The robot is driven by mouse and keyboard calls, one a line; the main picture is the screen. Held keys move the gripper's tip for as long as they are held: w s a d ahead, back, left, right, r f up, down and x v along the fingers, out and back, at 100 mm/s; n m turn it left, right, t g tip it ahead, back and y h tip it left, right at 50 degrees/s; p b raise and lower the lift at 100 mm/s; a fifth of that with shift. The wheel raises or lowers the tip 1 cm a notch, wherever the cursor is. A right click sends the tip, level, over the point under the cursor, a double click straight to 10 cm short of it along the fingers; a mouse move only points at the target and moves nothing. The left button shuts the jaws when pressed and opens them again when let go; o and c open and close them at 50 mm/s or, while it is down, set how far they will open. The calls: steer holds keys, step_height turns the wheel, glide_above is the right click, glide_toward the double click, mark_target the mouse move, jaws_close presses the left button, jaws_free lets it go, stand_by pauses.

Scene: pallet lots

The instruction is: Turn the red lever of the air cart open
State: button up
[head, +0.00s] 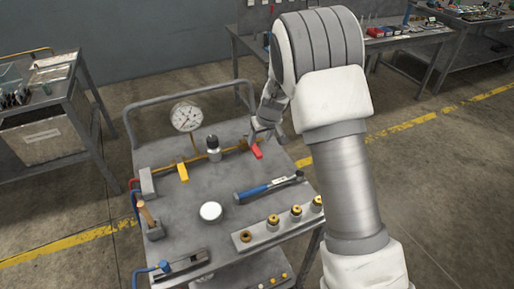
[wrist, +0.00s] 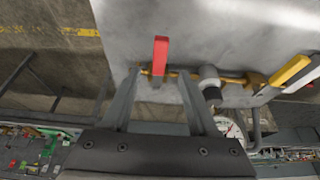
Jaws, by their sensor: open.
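The air cart (head: 225,174) has a grey top with a brass pipe along its back side. The red lever (head: 256,151) sits on the right end of this pipe; in the wrist view the red lever (wrist: 161,50) points up the picture. My gripper (head: 264,131) is at the lever from behind. In the wrist view my gripper (wrist: 160,75) is open, with one finger on each side of the lever's base and visible gaps to both. The lever's pivot is partly hidden by my gripper in the head view.
A yellow lever (head: 183,172), a pressure gauge (head: 186,117) and a dark-topped fitting (head: 212,147) share the pipe. A blue-handled tool (head: 268,187), a white disc (head: 210,211) and a block with brass fittings (head: 277,227) lie nearer. A side table (head: 47,103) stands left.

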mark_target(256, 150)
steer(key=x, duration=0.7)
jaws_close()
stand_by(1.4)
